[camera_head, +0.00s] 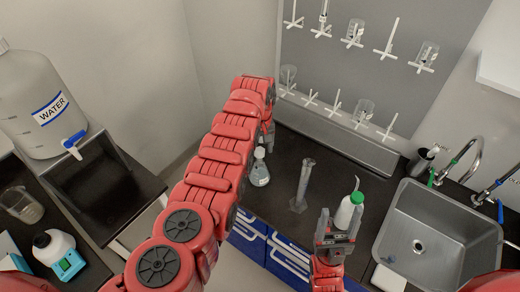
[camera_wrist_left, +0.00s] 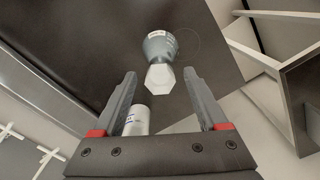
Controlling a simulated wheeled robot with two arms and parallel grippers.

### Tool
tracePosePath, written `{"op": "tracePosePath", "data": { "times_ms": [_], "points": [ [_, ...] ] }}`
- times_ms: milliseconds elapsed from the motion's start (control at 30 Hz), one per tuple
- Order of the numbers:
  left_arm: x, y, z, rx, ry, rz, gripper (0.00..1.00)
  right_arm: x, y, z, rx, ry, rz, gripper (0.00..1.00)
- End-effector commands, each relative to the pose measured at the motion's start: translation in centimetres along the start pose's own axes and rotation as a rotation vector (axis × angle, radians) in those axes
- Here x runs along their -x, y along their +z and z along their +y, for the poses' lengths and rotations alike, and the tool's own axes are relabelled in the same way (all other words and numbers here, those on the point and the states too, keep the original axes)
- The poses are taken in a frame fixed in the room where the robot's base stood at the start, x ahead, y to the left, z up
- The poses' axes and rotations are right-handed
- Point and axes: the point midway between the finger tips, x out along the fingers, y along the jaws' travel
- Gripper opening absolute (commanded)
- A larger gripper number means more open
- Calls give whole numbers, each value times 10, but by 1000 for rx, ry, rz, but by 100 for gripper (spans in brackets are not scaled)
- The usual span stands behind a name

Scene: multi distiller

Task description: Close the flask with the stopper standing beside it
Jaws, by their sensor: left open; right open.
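The flask (camera_head: 260,175) is a clear conical vessel on the dark bench, just below my left gripper (camera_head: 267,136) in the head view. In the left wrist view the flask (camera_wrist_left: 158,45) has a label and lies beyond my fingertips. A white faceted stopper (camera_wrist_left: 160,79) appears at the flask's mouth; how deep it sits cannot be told. My left gripper (camera_wrist_left: 160,98) is open, its fingers spread on either side of the stopper and apart from it. My right gripper (camera_head: 337,226) is open, fingers up, in front of the wash bottle.
A graduated cylinder (camera_head: 303,185) stands right of the flask. A wash bottle (camera_head: 345,215) with a green cap stands further right, by the sink (camera_head: 445,225). A peg rack (camera_head: 350,62) with glassware is behind. A water container (camera_head: 38,105) is at left.

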Motion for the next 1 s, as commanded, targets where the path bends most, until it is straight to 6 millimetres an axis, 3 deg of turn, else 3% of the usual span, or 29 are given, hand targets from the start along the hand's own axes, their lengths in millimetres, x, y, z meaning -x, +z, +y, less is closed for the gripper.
{"op": "tracePosePath", "data": {
  "times_ms": [233, 333, 600, 800, 867, 1000],
  "points": [
    [27, -1, 1, -1, 5, 7, 76, 13, 2, -1, 0, 0, 0, 65],
    [55, -2, 2, 0, 8, 10, 76, 30, 5, -2, 0, 0, 0, 65],
    [111, -1, 0, 1, 4, 4, 76, 48, 8, -2, 0, 0, 0, 65],
    [146, 0, -2, 1, 0, 2, 76, 36, 6, -2, 0, 0, 0, 65],
    [160, 0, 0, 0, 1, 2, 76, 21, 4, -1, 0, 0, 0, 65],
    [169, 0, 0, 1, 1, 2, 76, 10, 2, 0, 0, 0, 0, 65]
  ]
}}
